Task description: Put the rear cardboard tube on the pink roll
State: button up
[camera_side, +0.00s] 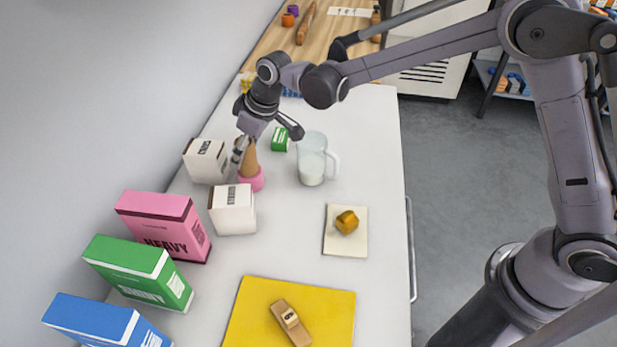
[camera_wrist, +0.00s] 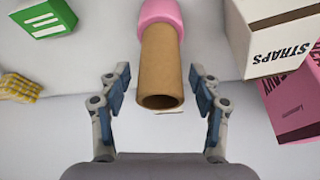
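A brown cardboard tube (camera_side: 250,158) stands upright on the pink roll (camera_side: 251,181), between two white boxes and a glass mug. In the wrist view the tube (camera_wrist: 160,65) shows its open end toward me, and its other end meets the pink roll (camera_wrist: 160,12). My gripper (camera_side: 265,140) is just above the tube. In the wrist view the fingers of my gripper (camera_wrist: 159,80) are spread wide, one on each side of the tube, with a visible gap to it on both sides. How the tube is seated on the roll is not clear.
White boxes (camera_side: 206,161) (camera_side: 232,210) stand left of and in front of the roll. A glass mug (camera_side: 312,160) and a small green box (camera_side: 280,139) are close on the right. The pink box (camera_side: 165,226) is farther forward.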

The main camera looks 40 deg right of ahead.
jog(key=shift+r, duration=0.1)
jog(key=v, duration=1.2)
jog(key=s+d+r+m+t+h, duration=0.1)
jog(key=s+d+r+m+t, duration=0.15)
jog(key=s+d, duration=0.95)
jog(key=s+d+f+m+h, duration=0.1)
jog(key=s+d+f+m, duration=0.3)
jog(key=s+d, duration=0.5)
jog(key=shift+s+d+f+t+h, duration=0.15)
jog(key=shift+s+f+t+h, duration=0.25)
jog(key=shift+s, duration=0.35)
jog(key=shift+r, duration=0.1)
